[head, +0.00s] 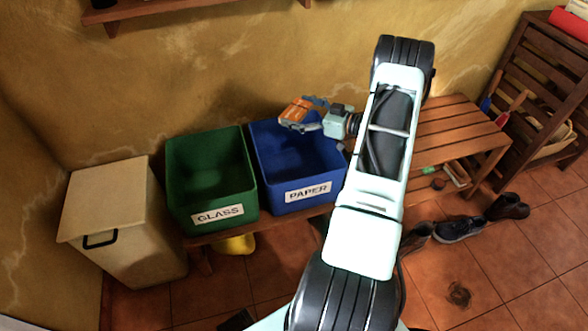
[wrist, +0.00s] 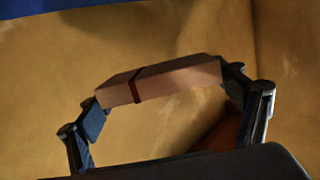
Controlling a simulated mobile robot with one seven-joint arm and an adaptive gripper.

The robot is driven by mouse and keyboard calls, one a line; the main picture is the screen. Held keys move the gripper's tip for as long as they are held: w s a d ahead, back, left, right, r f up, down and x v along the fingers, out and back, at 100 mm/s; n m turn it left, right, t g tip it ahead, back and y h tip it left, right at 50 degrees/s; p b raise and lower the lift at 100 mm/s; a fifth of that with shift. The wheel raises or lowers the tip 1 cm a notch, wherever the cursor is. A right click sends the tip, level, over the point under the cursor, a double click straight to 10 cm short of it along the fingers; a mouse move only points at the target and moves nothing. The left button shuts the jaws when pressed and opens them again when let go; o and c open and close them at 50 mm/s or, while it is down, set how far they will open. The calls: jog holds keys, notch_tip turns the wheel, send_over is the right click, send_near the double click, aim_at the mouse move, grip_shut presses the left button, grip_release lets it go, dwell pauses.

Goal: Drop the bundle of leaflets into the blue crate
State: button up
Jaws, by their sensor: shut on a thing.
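The bundle of leaflets (wrist: 175,77) is a flat, pale brown block with a dark band around it. My gripper (wrist: 165,92) is shut on it, one finger at each end, in the wrist view. In the head view my gripper (head: 302,114) appears above the blue crate (head: 268,146), towards its back left part, and the bundle (head: 294,110) shows as an orange shape there. The blue crate is labelled PAPER and stands on the bench. My arm hides part of its right side. Its floor is shadowed, and I cannot tell what lies in it.
A green crate (head: 210,175) labelled GLASS stands directly left of the blue one. A cream bin (head: 110,215) stands farther left. The slatted bench (head: 450,130) runs right, with shoes (head: 460,229) on the floor before it. A wall shelf (head: 130,10) is above.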

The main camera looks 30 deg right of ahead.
notch_tip(320, 180, down, 6)
jog(key=b, duration=0.4)
jog(key=o, duration=0.9)
jog(key=shift+o, duration=0.2)
jog(key=shift+s+d, duration=0.1)
jog(key=v, duration=1.1)
jog(key=shift+s+d, duration=0.2)
jog(key=shift+s, duration=0.15)
jog(key=shift+r, duration=0.1)
